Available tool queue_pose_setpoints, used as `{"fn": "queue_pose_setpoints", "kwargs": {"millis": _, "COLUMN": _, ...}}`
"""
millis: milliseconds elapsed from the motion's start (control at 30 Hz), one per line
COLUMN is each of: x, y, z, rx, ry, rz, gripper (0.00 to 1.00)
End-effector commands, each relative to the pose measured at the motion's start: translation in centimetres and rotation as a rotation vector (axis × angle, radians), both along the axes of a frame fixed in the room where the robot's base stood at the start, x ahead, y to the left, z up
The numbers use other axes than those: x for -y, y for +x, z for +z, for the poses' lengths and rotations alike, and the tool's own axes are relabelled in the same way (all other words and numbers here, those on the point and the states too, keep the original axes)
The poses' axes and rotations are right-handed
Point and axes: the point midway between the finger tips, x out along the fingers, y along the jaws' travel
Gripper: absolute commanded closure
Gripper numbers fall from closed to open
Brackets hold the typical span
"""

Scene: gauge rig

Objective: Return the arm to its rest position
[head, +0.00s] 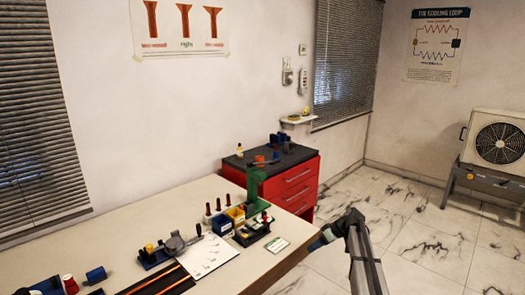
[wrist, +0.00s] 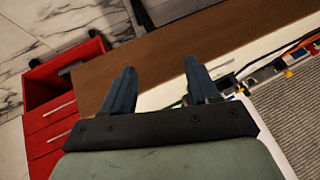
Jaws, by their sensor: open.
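My gripper (head: 314,246) hangs at the end of my bent arm, at or just past the right edge of the worktable (head: 150,219) in the head view. In the wrist view my gripper (wrist: 160,66) shows two blue fingers standing apart with nothing between them. A brown surface lies beyond the fingertips. I cannot tell the exact gap between the gripper and the table.
A red drawer cabinet (head: 296,188) stands beyond the table. A green stand (head: 253,185), several small bins and a dark tray (head: 252,231) sit near the table's right end. Marble floor (head: 410,215) is open on the right, before a fan unit (head: 496,140).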

Motion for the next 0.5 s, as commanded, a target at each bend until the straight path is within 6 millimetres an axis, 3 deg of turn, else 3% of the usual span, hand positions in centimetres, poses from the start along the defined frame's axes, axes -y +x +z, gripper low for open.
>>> {"fn": "queue_pose_setpoints", "kwargs": {"millis": 167, "x": 0.5, "y": -3.9, "z": -5.3, "rx": -0.098, "ry": -0.008, "rz": -0.084, "gripper": 0.4}}
{"fn": "queue_pose_setpoints", "kwargs": {"millis": 367, "x": -1.4, "y": -9.6, "z": -12.2, "rx": -0.238, "ry": -0.054, "rz": -0.149, "gripper": 0.4}}
{"fn": "queue_pose_setpoints", "kwargs": {"millis": 500, "x": -2.8, "y": -14.7, "z": -17.2, "rx": -0.346, "ry": -0.102, "rz": -0.196, "gripper": 0.4}}
